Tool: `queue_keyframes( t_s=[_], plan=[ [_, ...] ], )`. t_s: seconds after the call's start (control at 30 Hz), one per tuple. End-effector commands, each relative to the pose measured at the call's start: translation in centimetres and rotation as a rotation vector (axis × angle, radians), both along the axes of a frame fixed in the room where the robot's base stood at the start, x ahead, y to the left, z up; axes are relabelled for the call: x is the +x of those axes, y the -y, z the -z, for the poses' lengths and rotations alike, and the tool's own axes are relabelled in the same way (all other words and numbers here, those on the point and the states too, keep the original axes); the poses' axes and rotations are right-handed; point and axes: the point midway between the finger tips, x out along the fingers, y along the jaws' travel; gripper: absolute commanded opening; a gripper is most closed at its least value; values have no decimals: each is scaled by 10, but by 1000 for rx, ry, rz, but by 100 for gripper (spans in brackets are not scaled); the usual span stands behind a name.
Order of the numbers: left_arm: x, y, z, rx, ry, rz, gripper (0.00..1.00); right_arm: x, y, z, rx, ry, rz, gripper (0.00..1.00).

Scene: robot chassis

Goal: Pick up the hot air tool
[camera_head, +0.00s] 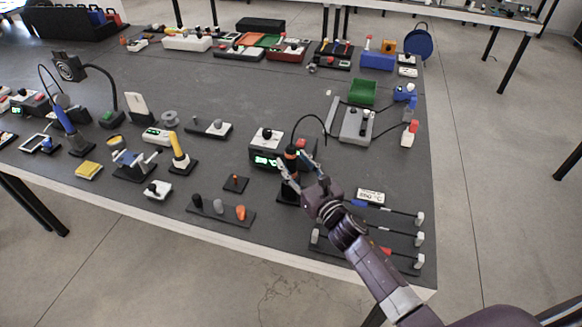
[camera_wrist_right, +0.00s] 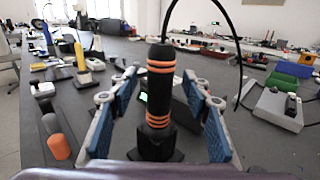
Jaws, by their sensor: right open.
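The hot air tool (camera_head: 290,157) is a black handle with orange rings, standing upright in a dark stand near the table's front right. A black cable arcs up from its top. In the right wrist view the hot air tool (camera_wrist_right: 160,85) stands in the middle, between the two blue-padded fingers. My right gripper (camera_head: 295,168) is open around it, with visible gaps on both sides in the wrist view. The tool's dark base (camera_wrist_right: 157,142) shows between the fingers. My left gripper is not in view.
A station box (camera_head: 266,145) with a green display stands just behind the tool. Rods with white ends (camera_head: 419,238) lie to the right, near my forearm. A holder with several knobs (camera_head: 220,209) is to the left. The grey table (camera_head: 290,85) has free room farther back.

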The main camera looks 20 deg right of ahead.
Motion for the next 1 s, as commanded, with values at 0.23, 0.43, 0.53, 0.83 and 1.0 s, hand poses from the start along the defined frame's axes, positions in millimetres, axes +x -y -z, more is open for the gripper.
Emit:
queue_keyframes(
  t_s=[0.23, 0.43, 0.53, 0.83, 1.0],
  plan=[
    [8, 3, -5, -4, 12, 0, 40, 19, -3, 0, 2, 0, 1, 44],
    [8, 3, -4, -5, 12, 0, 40, 19, -3, 1, 1, 0, 1, 44],
    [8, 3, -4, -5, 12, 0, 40, 19, -3, 1, 1, 0, 1, 37],
    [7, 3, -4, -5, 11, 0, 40, 19, -3, 1, 1, -1, 1, 4],
    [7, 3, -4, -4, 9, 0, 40, 19, -3, -1, 1, 2, 0, 1]
  ],
)
